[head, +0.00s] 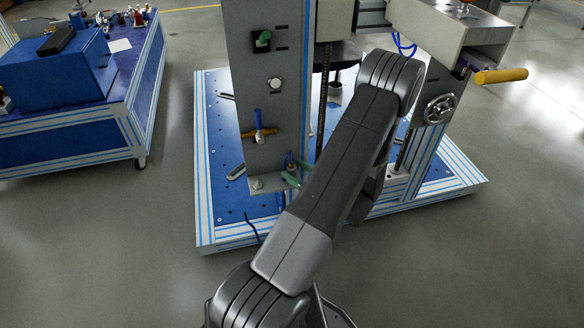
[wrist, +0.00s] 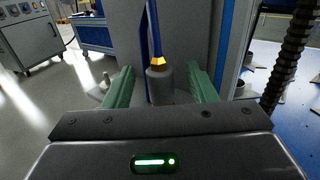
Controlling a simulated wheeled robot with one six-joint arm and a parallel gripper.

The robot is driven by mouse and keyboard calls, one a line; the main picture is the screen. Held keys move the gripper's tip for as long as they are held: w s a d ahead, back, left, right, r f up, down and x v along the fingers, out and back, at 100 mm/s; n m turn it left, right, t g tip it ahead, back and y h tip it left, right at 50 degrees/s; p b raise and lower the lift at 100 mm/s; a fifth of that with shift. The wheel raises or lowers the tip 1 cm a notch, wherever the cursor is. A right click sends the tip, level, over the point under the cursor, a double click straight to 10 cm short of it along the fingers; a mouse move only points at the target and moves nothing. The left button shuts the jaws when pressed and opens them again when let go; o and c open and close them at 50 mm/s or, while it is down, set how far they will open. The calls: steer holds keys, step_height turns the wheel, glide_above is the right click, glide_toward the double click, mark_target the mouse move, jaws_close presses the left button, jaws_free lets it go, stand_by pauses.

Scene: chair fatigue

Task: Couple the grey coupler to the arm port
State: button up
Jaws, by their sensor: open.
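The grey coupler (wrist: 159,84) stands upright between my green fingers in the wrist view, with a brass collar (wrist: 158,64) and a blue hose (wrist: 154,30) rising from it. My gripper (wrist: 161,76) is open, with a visible gap on both sides of the coupler. The coupler's lower end is hidden behind my gripper body. In the head view my gripper (head: 294,172) is low in front of the grey column, partly hidden by my arm. A fitting with a brass lever and blue top (head: 259,128) is on the column above; I cannot tell whether it is the arm port.
The grey column (head: 266,90) stands on a blue slotted base (head: 228,218). A threaded rod (wrist: 288,55) rises at right in the wrist view. A handwheel (head: 440,108) and yellow handle (head: 501,76) are to the right. A blue workbench (head: 75,140) stands left; floor between is clear.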

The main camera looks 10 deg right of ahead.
steer(key=p+v, duration=0.1)
steer(key=v, duration=1)
steer(key=shift+s+p, duration=0.3)
steer(key=shift+p, duration=0.1)
steer(key=shift+w, duration=0.1)
steer(key=b+x, duration=0.2)
steer(key=x, duration=1.1)
steer(key=shift+w+a, duration=0.15)
steer(key=shift+w, duration=0.2)
steer(key=shift+r, duration=0.25)
steer(key=shift+s+f, duration=0.1)
